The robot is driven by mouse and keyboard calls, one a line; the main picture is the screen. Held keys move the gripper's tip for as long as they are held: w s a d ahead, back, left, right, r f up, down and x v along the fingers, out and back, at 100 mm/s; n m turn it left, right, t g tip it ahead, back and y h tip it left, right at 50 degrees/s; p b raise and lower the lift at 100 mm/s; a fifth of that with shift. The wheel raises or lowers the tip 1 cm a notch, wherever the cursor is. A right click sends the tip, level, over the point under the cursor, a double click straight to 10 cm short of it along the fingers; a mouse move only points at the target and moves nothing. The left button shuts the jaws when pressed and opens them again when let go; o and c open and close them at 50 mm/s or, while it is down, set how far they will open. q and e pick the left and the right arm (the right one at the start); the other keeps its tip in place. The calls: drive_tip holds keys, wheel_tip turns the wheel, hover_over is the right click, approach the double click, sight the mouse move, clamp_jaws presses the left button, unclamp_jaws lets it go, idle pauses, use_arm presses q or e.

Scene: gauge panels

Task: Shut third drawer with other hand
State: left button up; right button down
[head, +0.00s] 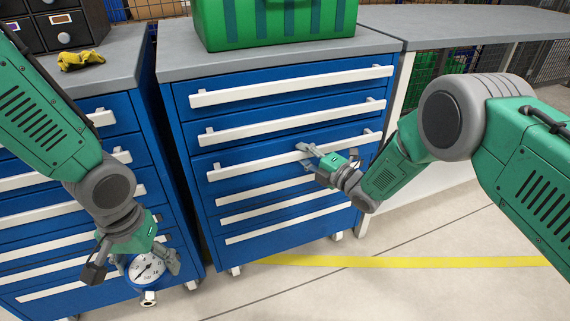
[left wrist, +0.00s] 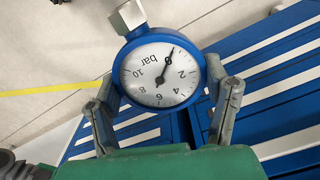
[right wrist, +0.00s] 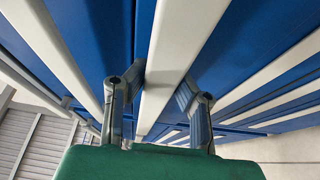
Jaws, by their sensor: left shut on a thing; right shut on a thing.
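The third drawer (head: 240,158) of the middle blue cabinet has a long white handle (head: 235,170). Its front seems to stand slightly forward of the drawers below; how far I cannot tell. My right gripper (head: 307,157) is shut on this handle, right of its middle. In the right wrist view the white handle (right wrist: 172,55) runs between the two fingers. My left gripper (head: 137,263) is shut on a round blue pressure gauge (head: 148,270), held low in front of the left cabinet. In the left wrist view the gauge (left wrist: 160,75) sits between both fingers, its white dial marked bar.
A green case (head: 275,22) stands on the middle cabinet's grey top. Yellow gloves (head: 80,60) and dark small-drawer boxes (head: 50,25) are on the left cabinet (head: 60,225). A grey bench (head: 470,25) is at the right. The floor with its yellow line (head: 420,261) is clear.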

drive_tip(key=shift+w+a+f, duration=0.2)
drive_tip(key=shift+w+f, duration=0.15)
drive_tip(key=shift+w, duration=0.25)
drive_tip(key=shift+a+r+h, duration=0.15)
drive_tip(key=shift+a+h, duration=0.15)
drive_tip(key=shift+a, duration=0.05)
drive_tip(key=shift+d, duration=0.15)
drive_tip(key=c, duration=1.3)
unclamp_jaws()
drive_tip(key=shift+w+d, duration=0.1)
drive_tip(key=shift+d, duration=0.05)
drive_tip(key=v, duration=1.1)
drive_tip(key=shift+s+d, duration=0.25)
drive_tip(key=shift+d, duration=0.05)
